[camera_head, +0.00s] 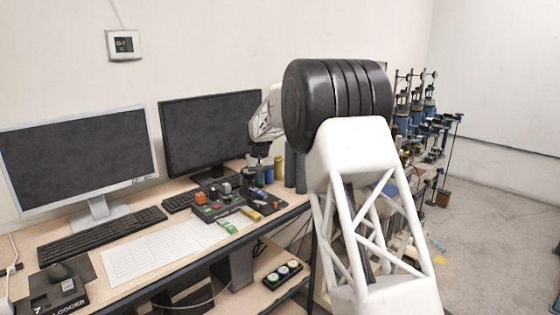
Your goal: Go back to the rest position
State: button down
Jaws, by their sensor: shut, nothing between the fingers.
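My gripper (258,160) is small and dark at the end of my white arm, which reaches over the right part of the desk. It points down above the right side of a dark control panel (208,214) with coloured blocks and knobs. The gripper is shut with nothing held. Its fingertips are small here, and I cannot tell whether they touch anything. My large black joint and white lattice link fill the middle right and hide part of the desk's right end.
Two monitors (85,158) (212,128) and keyboards (100,240) stand on the desk. White sheets (145,250) lie in front of the panel. Blue and yellow cylinders stand right of it. A button box (282,275) sits on a lower shelf. Blue equipment (415,110) stands behind my arm.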

jog(key=s+d+r, duration=0.5)
jog(key=s+d, duration=0.1)
jog(key=s, duration=0.5)
jog(key=s+d+r+m+t, duration=0.1)
jog(key=s+d+r, duration=0.45)
jog(key=s, duration=0.45)
jog(key=s+d+r, duration=0.5)
jog(key=s+d, duration=0.2)
jog(key=s, duration=0.4)
jog(key=s+d+f, duration=0.3)
jog(key=s, duration=0.9)
jog(key=s+d+f+m+t, duration=0.1)
jog(key=s+d+f, duration=0.1)
jog(key=s, duration=1)
jog(key=s+d+f+m, duration=0.1)
jog(key=s+d+f, duration=0.2)
jog(key=s, duration=0.9)
jog(key=shift+s+d+f, duration=0.15)
jog(key=shift+d+f, duration=0.15)
jog(key=shift+d, duration=0.25)
